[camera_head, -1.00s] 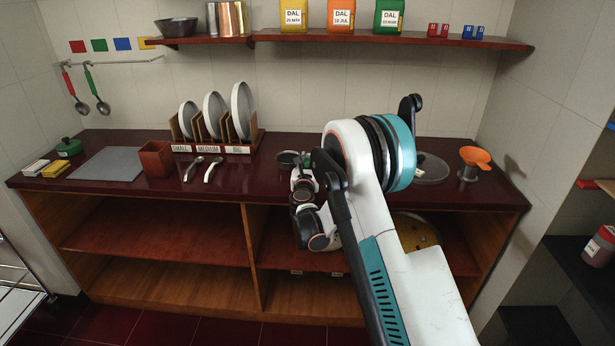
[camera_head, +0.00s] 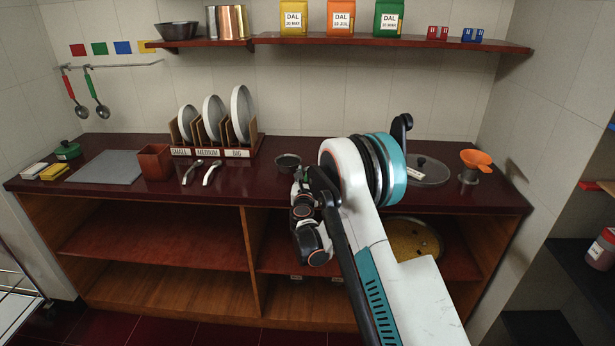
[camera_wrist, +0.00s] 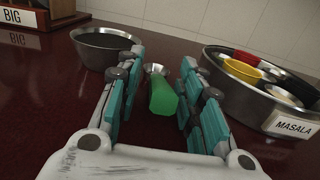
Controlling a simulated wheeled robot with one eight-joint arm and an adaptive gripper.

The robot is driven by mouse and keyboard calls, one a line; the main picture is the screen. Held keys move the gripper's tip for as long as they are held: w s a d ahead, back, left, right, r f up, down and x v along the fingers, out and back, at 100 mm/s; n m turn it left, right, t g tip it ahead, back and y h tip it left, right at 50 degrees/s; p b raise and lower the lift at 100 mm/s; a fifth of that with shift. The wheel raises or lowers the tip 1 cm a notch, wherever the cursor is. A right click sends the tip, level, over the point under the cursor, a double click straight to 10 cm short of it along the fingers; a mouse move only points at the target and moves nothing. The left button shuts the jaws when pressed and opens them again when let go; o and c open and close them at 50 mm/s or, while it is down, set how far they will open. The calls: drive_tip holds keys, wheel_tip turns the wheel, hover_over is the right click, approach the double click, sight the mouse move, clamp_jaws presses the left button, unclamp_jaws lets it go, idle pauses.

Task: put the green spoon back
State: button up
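A utensil with a green handle (camera_wrist: 162,98) and a metal end (camera_wrist: 154,68) lies between my fingers in the wrist view, its handle toward me. It seems to rest on the dark red counter (camera_wrist: 55,85). My gripper (camera_wrist: 164,85) is open, with fingers on both sides of the handle and visible gaps. In the head view my arm mostly hides the gripper and this utensil. A green-handled ladle (camera_head: 95,92) and a red-handled ladle (camera_head: 72,92) hang from the wall rail (camera_head: 120,64) at left, below coloured squares, including a green one (camera_head: 100,48).
A dark bowl (camera_wrist: 104,45) stands left of my fingers and a round MASALA tin (camera_wrist: 245,95) with small cups stands right. Two metal spoons (camera_head: 212,172), a plate rack (camera_head: 215,145), a brown box (camera_head: 155,161) and a glass lid (camera_head: 430,171) are on the counter.

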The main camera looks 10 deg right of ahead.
drive_tip(key=shift+r, duration=0.15)
drive_tip(key=p+v, duration=0.4)
drive_tip(key=v, duration=0.8)
drive_tip(key=s+d+r+m+g+h, duration=0.1)
drive_tip(key=s+d+r+m+g, duration=0.1)
drive_tip(key=r+m, duration=0.35)
drive_tip(key=s+d+r+m+g, duration=0.1)
drive_tip(key=s+d+r+m, duration=0.25)
drive_tip(key=r, duration=0.25)
drive_tip(key=s+d+r+m+g, duration=0.2)
drive_tip(key=s+r+m+g, duration=0.1)
drive_tip(key=s+r+m, duration=0.55)
drive_tip(key=s+a+f+m+g+y, duration=0.1)
drive_tip(key=s+m, duration=0.6)
drive_tip(key=s, duration=0.7)
drive_tip(key=s+a+f+m+g+y, duration=0.2)
drive_tip(key=s+a+m+y, duration=0.3)
drive_tip(key=s, duration=1)
drive_tip(key=a+m+g, duration=0.1)
drive_tip(key=m, duration=0.2)
drive_tip(key=shift+s+a+y, duration=0.2)
drive_tip(key=shift+s+y, duration=0.05)
drive_tip(key=shift+y, duration=0.05)
